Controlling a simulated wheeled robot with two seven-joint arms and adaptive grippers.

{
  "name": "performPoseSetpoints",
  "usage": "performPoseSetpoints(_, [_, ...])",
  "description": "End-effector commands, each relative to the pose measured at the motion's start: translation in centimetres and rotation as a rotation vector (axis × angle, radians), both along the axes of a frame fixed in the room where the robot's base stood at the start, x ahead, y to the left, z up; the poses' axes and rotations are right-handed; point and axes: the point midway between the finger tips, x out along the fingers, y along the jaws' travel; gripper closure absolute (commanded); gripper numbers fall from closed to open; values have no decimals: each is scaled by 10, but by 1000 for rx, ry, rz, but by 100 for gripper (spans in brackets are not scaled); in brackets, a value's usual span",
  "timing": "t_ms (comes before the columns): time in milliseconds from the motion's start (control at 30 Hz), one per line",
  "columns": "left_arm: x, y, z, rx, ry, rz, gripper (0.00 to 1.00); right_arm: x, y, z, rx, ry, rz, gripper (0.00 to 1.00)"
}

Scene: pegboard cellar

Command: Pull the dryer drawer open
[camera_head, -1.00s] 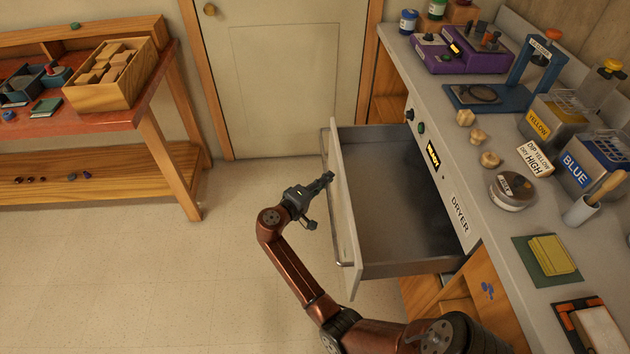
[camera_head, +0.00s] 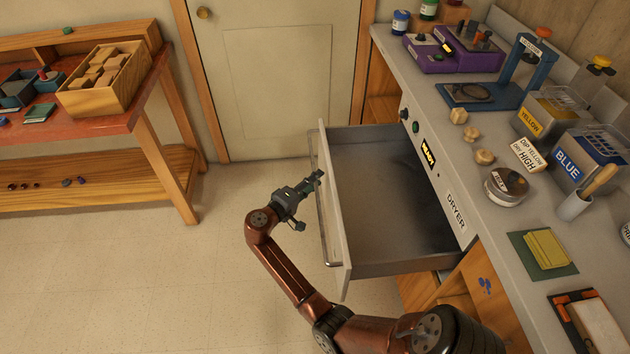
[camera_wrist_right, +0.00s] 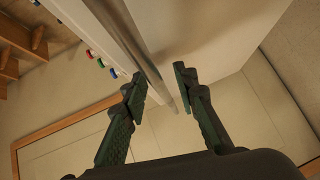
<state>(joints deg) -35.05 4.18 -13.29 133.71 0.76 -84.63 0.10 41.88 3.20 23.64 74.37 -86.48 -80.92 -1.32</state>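The dryer drawer (camera_head: 385,265) stands well open from the counter, and its grey inside looks empty. Its pale front panel (camera_head: 338,215) carries a long metal handle bar (camera_head: 329,240), which also shows in the right wrist view (camera_wrist_right: 137,45). My right gripper (camera_head: 317,180) is at the outer side of the front panel, by the handle. In the right wrist view its two green-black fingers (camera_wrist_right: 160,85) are apart, with the bar running across the gap and space visible on both sides of it. My left gripper is not in view.
The counter (camera_head: 470,185) at the right holds a purple device (camera_head: 455,50), yellow and blue tanks and knobs. A red-topped bench (camera_head: 100,122) with a wooden box stands at the left. The floor (camera_head: 120,280) between is clear. A closed door (camera_head: 285,80) is behind.

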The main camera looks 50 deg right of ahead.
Motion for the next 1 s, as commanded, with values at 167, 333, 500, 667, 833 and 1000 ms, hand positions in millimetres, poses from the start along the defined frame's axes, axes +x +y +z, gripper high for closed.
performPoseSetpoints(167, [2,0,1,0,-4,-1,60,1,0,1,-1,-1,1,73])
performPoseSetpoints(333, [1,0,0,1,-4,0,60,1,11,2,1,-1,3,73])
performPoseSetpoints(500, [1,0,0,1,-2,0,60,2,43,6,1,-1,4,73])
performPoseSetpoints(667, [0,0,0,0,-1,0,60,3,76,10,1,0,2,73])
performPoseSetpoints(833, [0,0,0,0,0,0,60,3,103,15,1,0,2,73])
performPoseSetpoints(1000, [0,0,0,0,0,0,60,3,117,16,0,0,1,73])
